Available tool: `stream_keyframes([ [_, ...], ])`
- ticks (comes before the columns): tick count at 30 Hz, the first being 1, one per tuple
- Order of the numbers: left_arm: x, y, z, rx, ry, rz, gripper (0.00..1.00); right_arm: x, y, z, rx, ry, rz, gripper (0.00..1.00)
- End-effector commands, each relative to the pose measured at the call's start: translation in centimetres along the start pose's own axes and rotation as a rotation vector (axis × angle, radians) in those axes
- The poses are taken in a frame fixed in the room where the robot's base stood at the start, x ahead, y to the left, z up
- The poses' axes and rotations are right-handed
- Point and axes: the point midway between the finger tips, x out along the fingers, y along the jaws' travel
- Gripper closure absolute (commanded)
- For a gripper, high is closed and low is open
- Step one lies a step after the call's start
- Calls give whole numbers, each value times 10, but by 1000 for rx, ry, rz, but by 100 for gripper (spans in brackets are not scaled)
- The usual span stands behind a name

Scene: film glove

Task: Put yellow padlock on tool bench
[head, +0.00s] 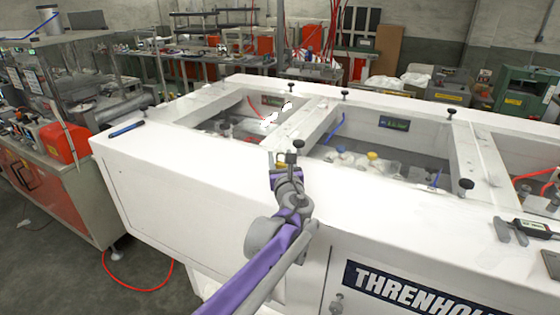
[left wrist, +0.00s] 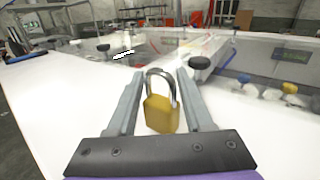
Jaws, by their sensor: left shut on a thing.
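The yellow padlock (left wrist: 161,114) with a grey shackle is upright between the fingers of my left gripper (left wrist: 160,78) in the left wrist view. The gripper is shut on it. In the head view my left gripper (head: 284,158) is over the near top edge of a large white machine, and the padlock is mostly hidden there. I cannot tell from the frames whether the padlock touches the white surface. Which surface is the tool bench is unclear; a cluttered bench (head: 75,192) stands at the left, and another workbench is at the back. My right gripper is not in view.
The white machine (head: 190,180) has open bays, black knobs and crossbars. A blue pen-like object (head: 126,129) lies on its left end, and a caliper (head: 530,229) at its right. An orange container (head: 66,142) stands on the left bench. A red hose (head: 138,289) lies on the floor.

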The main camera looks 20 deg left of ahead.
Motion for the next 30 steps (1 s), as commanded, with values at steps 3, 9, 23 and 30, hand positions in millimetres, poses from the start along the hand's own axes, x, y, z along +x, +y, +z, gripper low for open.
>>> stream_keyframes([
  [3, 0, 0, -8, 0, 0, 0, 100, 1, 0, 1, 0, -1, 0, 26],
  [9, 0, 0, -7, 0, 0, 0, 100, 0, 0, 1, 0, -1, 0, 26],
  [23, 0, 0, -10, 0, 0, 0, 19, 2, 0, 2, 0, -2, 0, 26],
  [30, -4, 0, -7, 0, 0, -1, 19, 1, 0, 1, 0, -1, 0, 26],
])
